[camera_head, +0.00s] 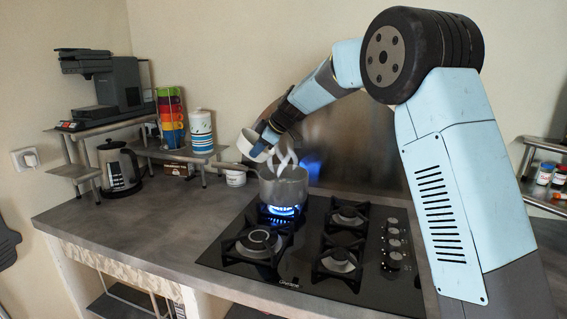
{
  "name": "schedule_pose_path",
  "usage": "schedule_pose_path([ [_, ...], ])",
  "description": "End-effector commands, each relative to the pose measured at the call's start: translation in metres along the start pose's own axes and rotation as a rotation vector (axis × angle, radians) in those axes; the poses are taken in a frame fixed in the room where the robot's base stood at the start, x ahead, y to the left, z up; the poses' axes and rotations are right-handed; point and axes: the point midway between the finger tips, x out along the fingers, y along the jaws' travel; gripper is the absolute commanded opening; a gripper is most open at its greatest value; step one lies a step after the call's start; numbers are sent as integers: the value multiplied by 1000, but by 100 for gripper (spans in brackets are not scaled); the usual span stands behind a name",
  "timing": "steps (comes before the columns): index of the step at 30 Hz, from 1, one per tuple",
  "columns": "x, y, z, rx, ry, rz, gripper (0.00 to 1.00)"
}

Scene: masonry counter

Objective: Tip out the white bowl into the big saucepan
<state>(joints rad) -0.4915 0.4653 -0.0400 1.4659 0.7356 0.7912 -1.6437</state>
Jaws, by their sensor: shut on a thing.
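The white bowl (248,143) is held tilted above the left rim side of the big saucepan. My gripper (268,138) is shut on its right edge; the fingertips are small and partly hidden against the bowl. The big saucepan (284,190) is grey metal and stands on the back left burner over a blue flame. Its handle (233,169) points left. White steam-like wisps show above it. The inside of the bowl and the contents of the pan cannot be made out.
A black gas hob (310,268) holds the pan; its other burners are bare. A kettle (118,168), coffee machine (119,85), coloured cup stack (171,117) and striped canister (201,131) stand at left. A small white pot (236,178) sits behind the handle. The counter's left front is clear.

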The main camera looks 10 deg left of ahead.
Motion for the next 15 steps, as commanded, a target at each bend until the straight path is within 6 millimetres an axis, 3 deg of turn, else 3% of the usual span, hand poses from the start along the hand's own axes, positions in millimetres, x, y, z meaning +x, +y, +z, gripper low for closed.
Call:
schedule_pose_path([
  [15, 21, -3, -20, -56, -207, -21, 0],
])
